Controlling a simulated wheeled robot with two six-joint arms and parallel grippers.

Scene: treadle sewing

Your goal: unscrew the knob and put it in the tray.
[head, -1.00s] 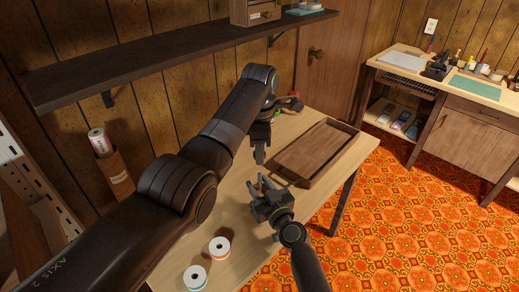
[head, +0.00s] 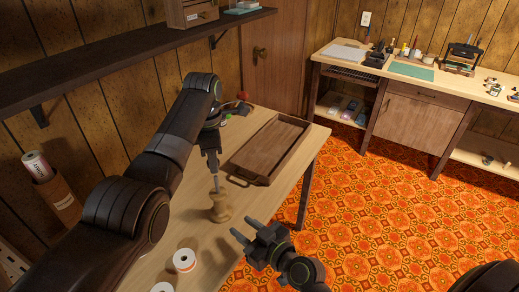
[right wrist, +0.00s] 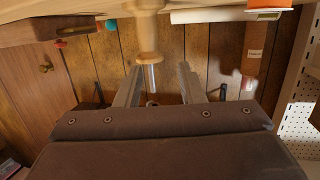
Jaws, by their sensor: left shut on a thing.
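A turned wooden post (head: 220,208) stands upright on the table below my left gripper. A short pale metal shank (head: 216,184) shows between the post's top and the left fingers. My left gripper (head: 214,174) points down and is shut; the knob in it is too hidden to make out. The wooden tray (head: 292,125) lies behind on the table.
The tray's near handle (head: 240,178) faces the post. Two thread spools (head: 184,260) stand at the table's near edge. A red and dark item (head: 242,103) lies at the back. A shelf (head: 110,60) overhangs the left side.

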